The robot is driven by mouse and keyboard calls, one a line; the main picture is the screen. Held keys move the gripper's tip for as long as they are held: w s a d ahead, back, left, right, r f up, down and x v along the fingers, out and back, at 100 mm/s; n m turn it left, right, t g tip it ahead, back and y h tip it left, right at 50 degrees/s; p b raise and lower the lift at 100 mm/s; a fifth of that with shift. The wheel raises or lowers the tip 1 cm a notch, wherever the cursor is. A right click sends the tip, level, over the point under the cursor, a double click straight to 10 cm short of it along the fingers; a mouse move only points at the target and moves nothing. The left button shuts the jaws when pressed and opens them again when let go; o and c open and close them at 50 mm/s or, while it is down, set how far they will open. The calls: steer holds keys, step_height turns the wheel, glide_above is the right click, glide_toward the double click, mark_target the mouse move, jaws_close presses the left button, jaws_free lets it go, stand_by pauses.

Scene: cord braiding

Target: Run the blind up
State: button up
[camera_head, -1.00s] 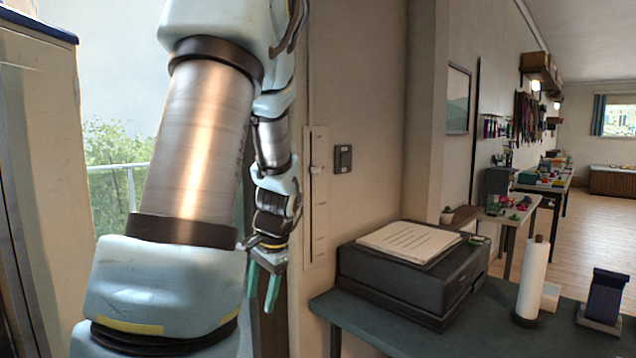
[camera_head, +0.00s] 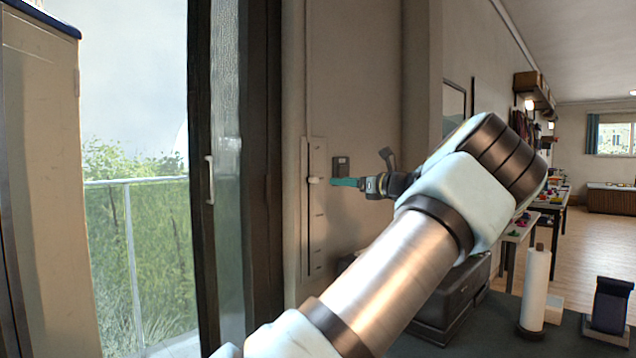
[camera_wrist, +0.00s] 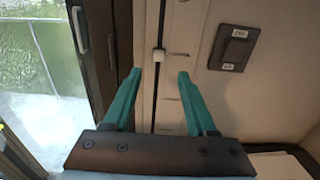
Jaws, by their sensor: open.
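A tall pale slider plate (camera_head: 318,245) with a vertical slot and tick marks is fixed to the wall beside the glass door. Its small white knob (camera_head: 314,181) sits in the upper part of the slot. The knob also shows in the wrist view (camera_wrist: 172,56). My gripper (camera_head: 336,182) is level with the knob, just to its right in the head view. In the wrist view my gripper (camera_wrist: 160,74) has its two teal fingers apart and empty, with the knob beyond and between the tips. Contact cannot be told. No blind can be clearly made out.
A dark wall switch (camera_head: 341,164) is close right of the plate; it shows labelled in the wrist view (camera_wrist: 233,48). The dark-framed glass door (camera_head: 263,120) with a white handle (camera_head: 209,180) is left. A black printer (camera_head: 455,300) stands below, partly behind my arm.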

mark_target(317, 179)
steer(key=p+x, duration=0.3)
steer(key=x, duration=0.7)
steer(key=shift+w+a+f, duration=0.1)
steer(key=shift+w+a, duration=0.1)
jaws_close()
stand_by(1.1)
